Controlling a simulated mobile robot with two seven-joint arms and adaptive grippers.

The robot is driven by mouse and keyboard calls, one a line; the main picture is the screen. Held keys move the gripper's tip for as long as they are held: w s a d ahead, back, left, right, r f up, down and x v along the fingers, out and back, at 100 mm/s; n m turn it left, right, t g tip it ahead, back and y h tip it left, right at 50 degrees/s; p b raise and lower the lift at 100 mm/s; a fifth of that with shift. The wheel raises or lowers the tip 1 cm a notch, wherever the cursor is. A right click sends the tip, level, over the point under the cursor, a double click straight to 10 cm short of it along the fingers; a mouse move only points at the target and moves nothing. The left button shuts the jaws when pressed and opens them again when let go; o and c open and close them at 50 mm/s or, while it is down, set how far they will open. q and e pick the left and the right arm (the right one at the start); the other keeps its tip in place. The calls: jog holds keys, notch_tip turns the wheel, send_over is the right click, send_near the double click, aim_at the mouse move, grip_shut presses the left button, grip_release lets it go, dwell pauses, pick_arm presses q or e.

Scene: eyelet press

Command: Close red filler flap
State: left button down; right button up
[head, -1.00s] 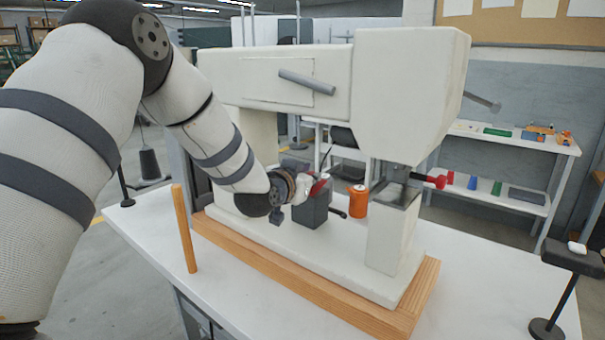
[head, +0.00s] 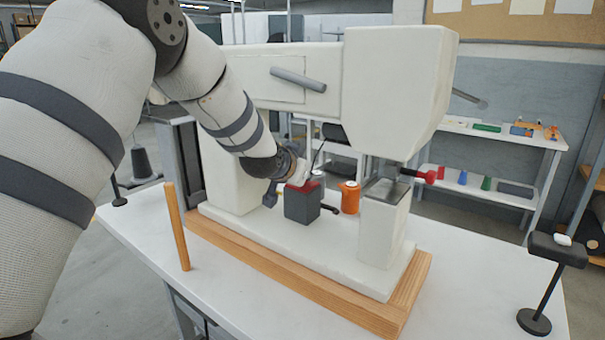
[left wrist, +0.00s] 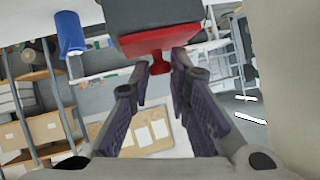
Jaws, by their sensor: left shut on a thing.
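The red filler flap (head: 312,184) lies low along the top of a dark grey box (head: 302,206) on the white press base. My left gripper (head: 299,179) is at the top of the box, shut on the red flap, though its fingertips are hard to make out in the head view. In the left wrist view, the red flap (left wrist: 160,41) sits against the dark box (left wrist: 150,14) at the top of the picture. The left fingers (left wrist: 165,66) stand on either side of a narrow red part. The right gripper is not in view.
The white press arm (head: 300,85) spans above the box. An orange can (head: 350,198) stands close to the right of the box. A wooden post (head: 176,228) stands at the left of the white table. A black stand (head: 545,290) is at the right.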

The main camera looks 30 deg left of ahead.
pick_arm(q)
jog(key=c, duration=1.5)
grip_release()
jog(key=shift+f, duration=0.1)
jog(key=v, duration=1.2)
